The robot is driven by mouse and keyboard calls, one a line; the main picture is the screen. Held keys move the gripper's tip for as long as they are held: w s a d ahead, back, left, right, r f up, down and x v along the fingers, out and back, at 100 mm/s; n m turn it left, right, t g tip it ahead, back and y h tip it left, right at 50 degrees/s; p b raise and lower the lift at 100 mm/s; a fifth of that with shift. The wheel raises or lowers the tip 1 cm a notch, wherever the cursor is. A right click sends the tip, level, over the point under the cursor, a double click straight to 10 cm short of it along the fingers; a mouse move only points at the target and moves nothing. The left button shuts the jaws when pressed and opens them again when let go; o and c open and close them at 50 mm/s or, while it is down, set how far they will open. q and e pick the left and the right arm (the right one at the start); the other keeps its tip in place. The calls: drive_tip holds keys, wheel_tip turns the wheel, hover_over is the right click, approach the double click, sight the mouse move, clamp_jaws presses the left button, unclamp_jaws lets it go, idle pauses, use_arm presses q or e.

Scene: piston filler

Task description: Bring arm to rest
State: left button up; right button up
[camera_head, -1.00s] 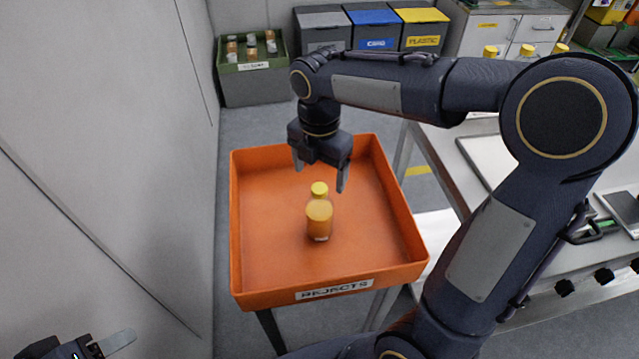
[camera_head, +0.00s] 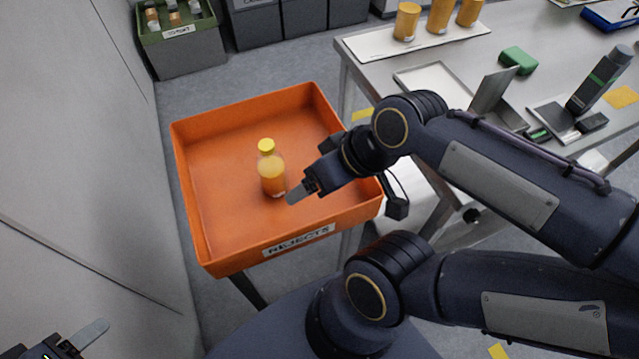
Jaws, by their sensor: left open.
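My left gripper (camera_head: 75,340) shows only in the bottom left corner, with one pale finger in view. It is open, holds nothing I can see, and is well away from the orange bin. My right arm comes in from the right and folds over the bin's right side. Its gripper (camera_head: 299,192) is seen edge-on, with one grey finger clear and the rest hidden by the wrist. That finger appears just right of the bottle's base. The orange-filled bottle (camera_head: 272,172) with a yellow cap stands upright in the orange REJECTS bin (camera_head: 225,225).
A grey workbench (camera_head: 375,75) at the right carries yellow-orange bottles (camera_head: 405,22), a green block (camera_head: 518,60) and a dark cylindrical device (camera_head: 600,78). A pale wall (camera_head: 60,150) runs along the left.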

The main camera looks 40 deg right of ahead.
drive_tip(key=shift+s+a+f+m, duration=0.1)
drive_tip(key=shift+s+f+m, duration=0.15)
drive_tip(key=shift+m, duration=0.3)
drive_tip(key=shift+s+a+f+m, duration=0.1)
drive_tip(key=shift+s+f+m, duration=0.1)
drive_tip(key=shift+m, duration=0.35)
wheel_tip(320, 180, up, 7)
drive_tip(key=p, duration=0.6)
drive_tip(key=shift+p, duration=0.35)
drive_tip(key=shift+f, duration=0.1)
